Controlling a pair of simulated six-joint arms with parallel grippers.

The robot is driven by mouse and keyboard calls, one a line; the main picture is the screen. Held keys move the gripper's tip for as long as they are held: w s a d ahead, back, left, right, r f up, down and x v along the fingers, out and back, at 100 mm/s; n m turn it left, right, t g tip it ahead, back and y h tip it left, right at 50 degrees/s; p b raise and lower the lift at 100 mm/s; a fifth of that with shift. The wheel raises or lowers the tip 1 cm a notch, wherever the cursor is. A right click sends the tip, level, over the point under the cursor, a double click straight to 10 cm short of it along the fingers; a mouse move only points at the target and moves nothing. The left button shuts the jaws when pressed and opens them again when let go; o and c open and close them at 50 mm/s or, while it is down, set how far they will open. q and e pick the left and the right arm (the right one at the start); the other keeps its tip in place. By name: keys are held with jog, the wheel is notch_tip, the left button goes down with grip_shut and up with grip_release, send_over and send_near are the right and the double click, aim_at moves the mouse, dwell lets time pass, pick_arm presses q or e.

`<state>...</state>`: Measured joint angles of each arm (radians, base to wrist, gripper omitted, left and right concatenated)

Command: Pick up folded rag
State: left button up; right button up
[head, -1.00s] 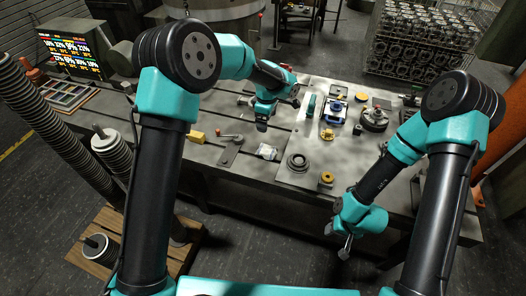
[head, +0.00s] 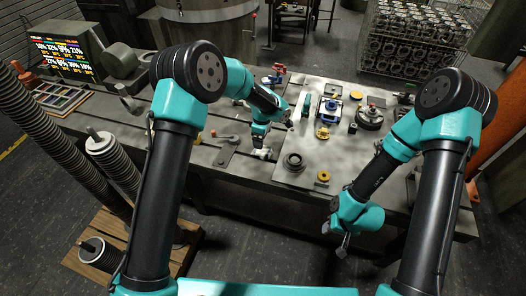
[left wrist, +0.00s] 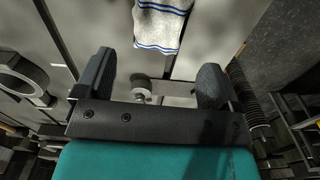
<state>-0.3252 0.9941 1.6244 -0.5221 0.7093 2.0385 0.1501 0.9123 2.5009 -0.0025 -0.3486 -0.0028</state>
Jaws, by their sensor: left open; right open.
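The folded rag (left wrist: 160,22), white with blue stripes, lies on the bench at the top middle of the left wrist view, its far part cut off by the frame edge. In the head view the rag (head: 262,154) is a small pale patch, partly hidden by my left gripper (head: 259,146). In the left wrist view my left gripper (left wrist: 152,86) has its fingers spread, with nothing between them. The rag is beyond the fingertips, apart from them. My right gripper (head: 335,238) is open and empty in front of the bench's front edge.
A dark ring (head: 293,162) and a yellow part (head: 323,176) sit right of the rag. A metal bracket (head: 227,150) lies left of it. A blue vise-like fixture (head: 330,108) and a round casting (head: 370,117) stand farther back. The plate's front right is clear.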

aim_at(263, 151)
pick_arm(q)
jog(key=shift+f, duration=1.4)
jog(key=shift+d+f, duration=0.15)
jog(key=shift+f, duration=2.45)
jog(key=shift+c, duration=0.2)
jog(key=c, duration=1)
jog(key=shift+c, duration=0.2)
jog(key=shift+r, duration=0.1)
